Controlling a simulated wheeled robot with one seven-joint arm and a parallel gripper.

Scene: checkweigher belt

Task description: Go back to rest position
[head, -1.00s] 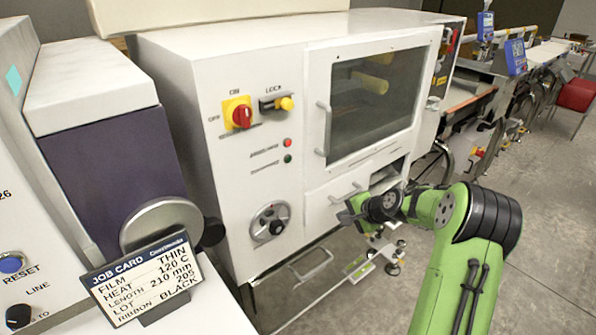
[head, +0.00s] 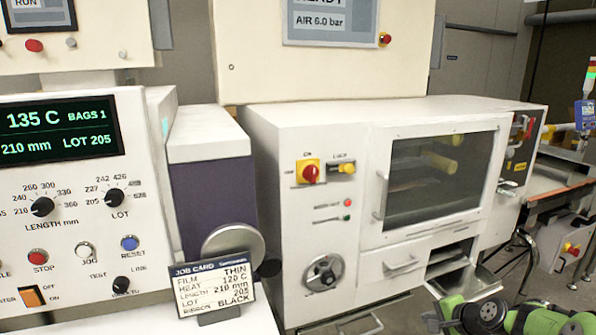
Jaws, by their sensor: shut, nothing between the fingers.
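My gripper (head: 436,318) is low at the right in the head view, at the bottom edge of the picture. It is small and partly cut off, in front of the white machine (head: 262,190) and below its outlet chute. It is shut and I see nothing held in it. The green and dark links of my arm run from it to the bottom right corner.
A control panel (head: 75,235) at left has a display (head: 60,131) reading 135 C, 210 mm, LOT 205, BAGS 1. The machine's window door (head: 440,183) looks shut. A belt (head: 560,180) stands at far right.

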